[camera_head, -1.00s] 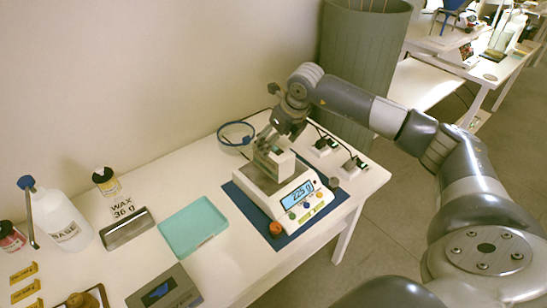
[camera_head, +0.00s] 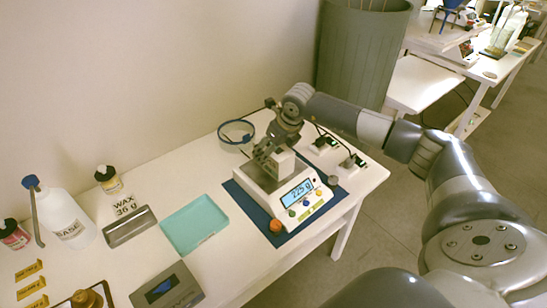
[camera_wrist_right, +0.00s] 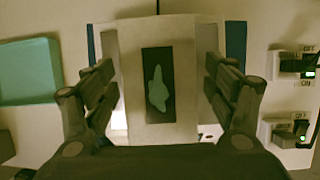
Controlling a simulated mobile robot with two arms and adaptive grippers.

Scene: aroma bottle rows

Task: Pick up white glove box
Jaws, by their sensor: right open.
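The white glove box (camera_head: 283,162) sits on the pan of the digital scale (camera_head: 297,203), partly hidden behind my right gripper (camera_head: 266,153). In the right wrist view, the glove box (camera_wrist_right: 186,120) shows a dark panel with a pale green glove shape. My right gripper (camera_wrist_right: 160,75) is open there, with one finger on each side of the box. Small gaps seem to show between fingers and box; touching cannot be made out surely. My left gripper is not in view.
The scale stands on a blue mat (camera_head: 241,205). A blue ring (camera_head: 236,131) lies behind it, and white power sockets (camera_head: 325,146) are to the right. A teal tray (camera_head: 194,226) is to the left. An orange knob-like object (camera_head: 276,226) is at the mat's front.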

